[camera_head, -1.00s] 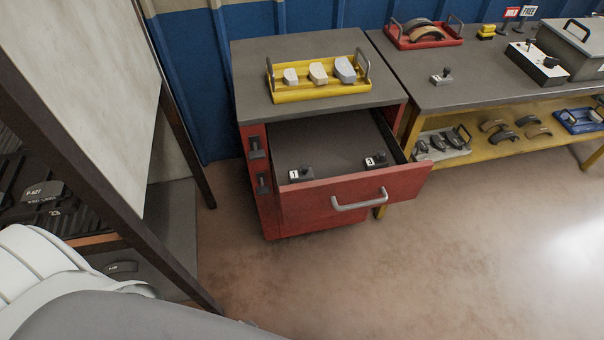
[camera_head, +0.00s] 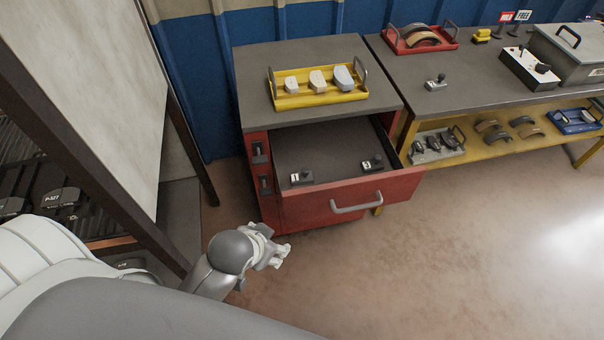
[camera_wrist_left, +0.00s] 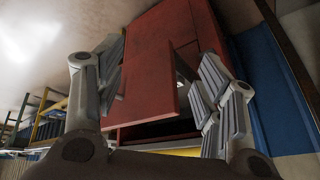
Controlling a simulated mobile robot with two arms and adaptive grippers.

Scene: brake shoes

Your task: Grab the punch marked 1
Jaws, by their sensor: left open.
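The punch marked 1 (camera_head: 301,177) stands upright in the left part of the open drawer, a small dark block with a knob and a white label. A second labelled punch (camera_head: 371,164) stands to its right in the same drawer. My left gripper (camera_head: 284,256) is in front of and below the drawer, left of its handle, apart from both punches. In the left wrist view the fingers of my left gripper (camera_wrist_left: 160,95) are spread and empty, with the red drawer front (camera_wrist_left: 150,90) seen between them. My right gripper is not in view.
The red cabinet's drawer (camera_head: 330,203) is pulled out, with a grey handle (camera_head: 358,204). A yellow tray (camera_head: 320,99) with several pads stands on the cabinet top. A workbench (camera_head: 450,78) adjoins at right. A dark-framed board (camera_head: 80,120) stands at left. The floor in front is clear.

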